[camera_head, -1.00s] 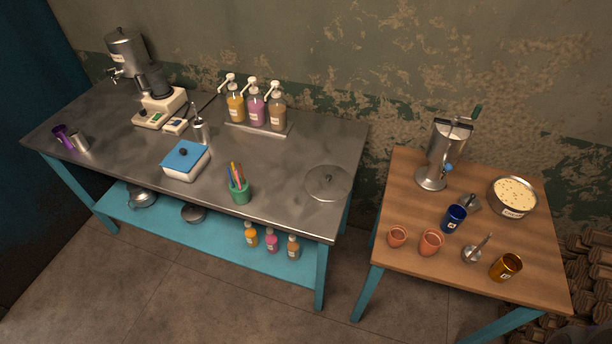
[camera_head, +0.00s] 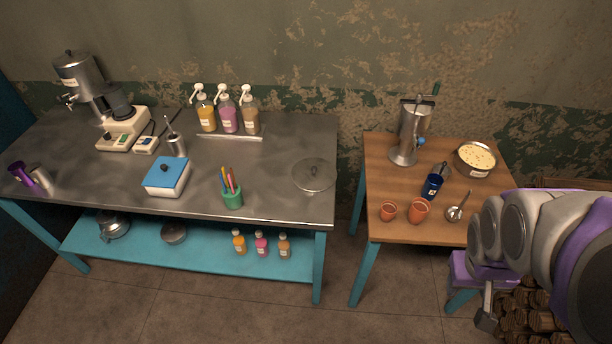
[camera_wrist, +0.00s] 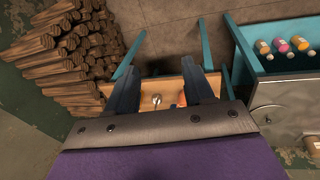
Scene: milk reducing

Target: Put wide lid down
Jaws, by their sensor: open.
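A wide, round, steel-grey lid (camera_head: 314,175) with a small centre knob lies flat near the right end of the metal counter (camera_head: 285,195). In the head view my arm is at the right edge, well apart from the lid, beyond the wooden table. My gripper (camera_wrist: 160,66) shows in the wrist view with its two dark fingers spread and nothing between them. It points over the wooden table (camera_wrist: 142,90).
An open pan (camera_head: 475,157) of pale contents, a metal dispenser (camera_head: 408,135) and several cups stand on the wooden table (camera_head: 395,230). Pump bottles (camera_head: 228,115), a pen cup (camera_head: 231,195) and a blue-lidded box (camera_head: 167,177) share the counter. Stacked logs (camera_wrist: 65,50) lie beside the table.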

